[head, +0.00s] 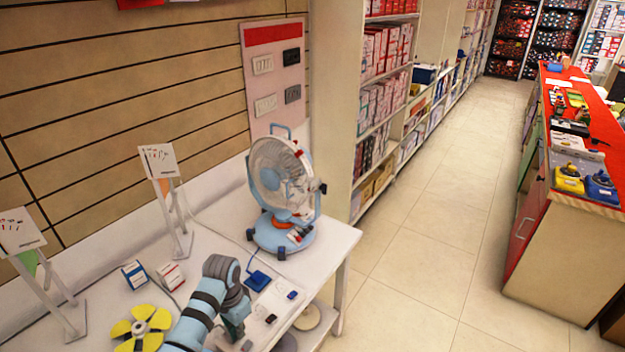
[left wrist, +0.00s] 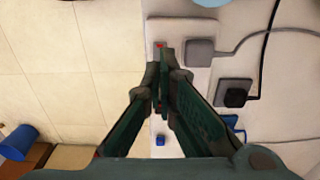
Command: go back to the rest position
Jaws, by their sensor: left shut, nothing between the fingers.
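My left arm comes in from the bottom of the head view. Its dark green gripper (head: 236,328) hangs over the front edge of the white table (head: 335,250). In the left wrist view the left gripper (left wrist: 162,75) has its fingers together with nothing held. Its fingertips are over a white power strip (left wrist: 180,28), close to a small red spot. I cannot tell if they touch it. My right gripper is not in view.
A light-blue fan (head: 285,190) stands on the table behind the gripper. A yellow propeller (head: 141,328), small boxes (head: 170,276) and display stands (head: 172,205) are left. Plugs (left wrist: 200,50) and cables lie beside the fingers. Tiled floor (head: 430,250) is clear on the right.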

